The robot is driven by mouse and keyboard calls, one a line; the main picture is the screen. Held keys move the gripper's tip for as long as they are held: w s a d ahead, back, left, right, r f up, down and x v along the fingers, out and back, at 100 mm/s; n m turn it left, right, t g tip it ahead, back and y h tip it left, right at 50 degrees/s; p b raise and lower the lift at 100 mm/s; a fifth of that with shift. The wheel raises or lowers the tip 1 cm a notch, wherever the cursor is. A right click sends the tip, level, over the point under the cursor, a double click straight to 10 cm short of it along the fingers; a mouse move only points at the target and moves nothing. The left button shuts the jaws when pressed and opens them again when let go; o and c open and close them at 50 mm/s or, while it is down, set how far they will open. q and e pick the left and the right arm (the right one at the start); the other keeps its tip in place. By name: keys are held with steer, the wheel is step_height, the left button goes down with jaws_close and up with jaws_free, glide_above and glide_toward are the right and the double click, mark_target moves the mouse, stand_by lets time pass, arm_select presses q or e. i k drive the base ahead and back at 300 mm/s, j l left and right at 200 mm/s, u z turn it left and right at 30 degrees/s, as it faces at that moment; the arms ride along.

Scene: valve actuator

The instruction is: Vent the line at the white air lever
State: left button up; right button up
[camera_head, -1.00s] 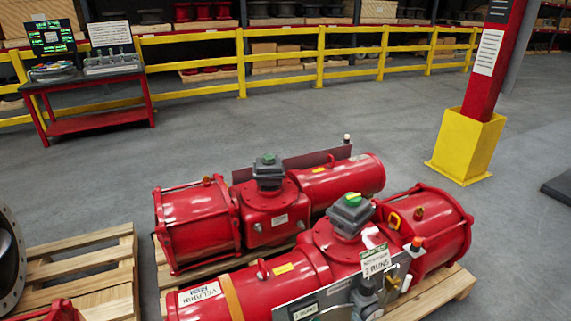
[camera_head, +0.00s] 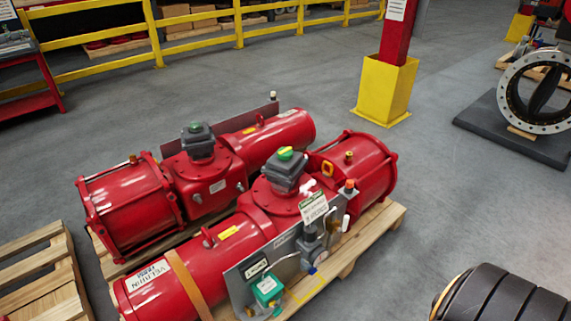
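The near red valve actuator (camera_head: 280,200) lies on a wooden pallet (camera_head: 375,232). A grey control panel (camera_head: 240,285) on its front side carries a teal-green box (camera_head: 267,288), a grey regulator-like fitting (camera_head: 312,250) and a hanging tag (camera_head: 313,207). A small white handle-like part (camera_head: 346,222) shows at the panel's right end, below an orange-tipped fitting (camera_head: 349,187). Another small white part (camera_head: 307,187) sits behind the tag. I cannot tell which of the two is the air lever, nor its position. Neither of my grippers is in view.
A second red actuator (camera_head: 205,170) lies behind the near one. An empty pallet (camera_head: 45,275) is at left. A yellow-based red post (camera_head: 385,88) stands behind. A flanged valve (camera_head: 540,95) is at right, a dark ribbed object (camera_head: 500,295) at bottom right. Floor between is clear.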

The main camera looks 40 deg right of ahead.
mark_target(346, 219)
steer(key=z, duration=1.7)
